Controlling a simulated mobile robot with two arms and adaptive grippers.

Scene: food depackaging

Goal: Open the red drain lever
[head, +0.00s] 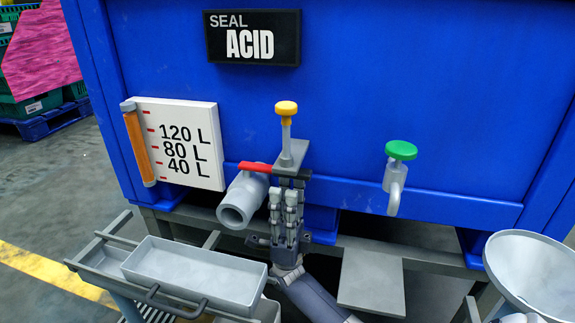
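The red drain lever (255,167) sits on top of a grey drain pipe (242,200) at the front of the blue tank. My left gripper is not in view.
A yellow-knobbed stem (286,110) rises above the plate. A green-handled tap (400,152) is at the right. A gauge (178,143) is at the left of the blue tank (345,110). A grey tray (195,270) is below left and a funnel-like bowl (532,268) at lower right.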

